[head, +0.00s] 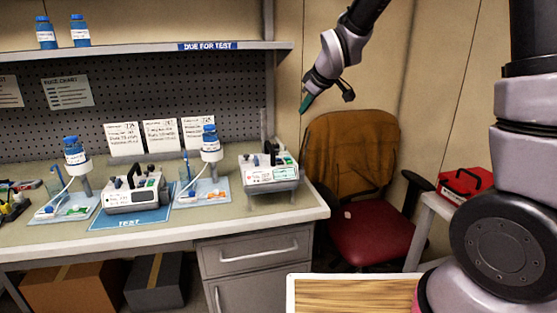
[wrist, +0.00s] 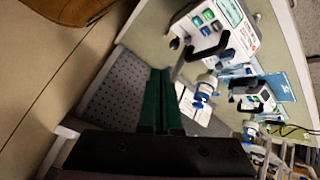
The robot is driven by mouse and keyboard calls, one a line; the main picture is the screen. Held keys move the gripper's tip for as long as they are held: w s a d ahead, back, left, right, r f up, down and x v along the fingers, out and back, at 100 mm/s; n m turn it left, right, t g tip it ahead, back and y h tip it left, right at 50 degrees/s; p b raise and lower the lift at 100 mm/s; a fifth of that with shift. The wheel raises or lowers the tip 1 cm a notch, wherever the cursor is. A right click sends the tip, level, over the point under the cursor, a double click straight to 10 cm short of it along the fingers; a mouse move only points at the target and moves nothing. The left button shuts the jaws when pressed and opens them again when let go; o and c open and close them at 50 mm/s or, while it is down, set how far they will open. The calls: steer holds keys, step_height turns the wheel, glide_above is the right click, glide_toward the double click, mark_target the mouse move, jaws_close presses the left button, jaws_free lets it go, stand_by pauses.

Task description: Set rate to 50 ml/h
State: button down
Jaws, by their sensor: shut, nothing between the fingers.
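Two white infusion pumps with dark handles and small screens stand on the bench. One pump (head: 270,180) sits near the bench's right end; the other pump (head: 136,198) sits on a blue TEST mat (head: 128,222). In the wrist view the right-end pump (wrist: 212,28) is at top right, with coloured buttons and a pale screen, and the mat pump (wrist: 258,96) is below it. The screen figures are too small to read. My gripper (head: 306,104) is raised in the air above and right of the right-end pump, apart from it. Its green fingers (wrist: 160,102) are shut and empty.
Blue-capped bottles on stands (head: 76,152) rise beside the mat pump. A shelf (head: 130,52) marked DUE FOR TEST runs above. A chair (head: 365,205) stands right of the bench, and a red case (head: 465,184) lies on a side table. The air around my gripper is clear.

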steer(key=w+a+f+n, duration=0.2)
steer(key=a+f+n, duration=0.1)
steer(key=a+f, duration=0.2)
steer(key=shift+a+f+n+y, duration=0.2)
steer(key=shift+a+n+y, duration=0.15)
steer(key=shift+a, duration=0.8)
glide_toward(277, 158)
steer(key=shift+w+a+f, duration=0.35)
steer(key=shift+w+f, duration=0.1)
steer(key=shift+w, duration=0.35)
steer(key=shift+w+a+f, duration=0.35)
steer(key=shift+w+f, duration=0.15)
steer(key=shift+w, duration=0.3)
steer(key=shift+w+a+f, duration=0.35)
steer(key=shift+w+f, duration=0.1)
steer(key=shift+w, duration=0.4)
steer(key=shift+f, duration=0.4)
steer(key=shift+f, duration=0.5)
steer(key=shift+r, duration=0.95)
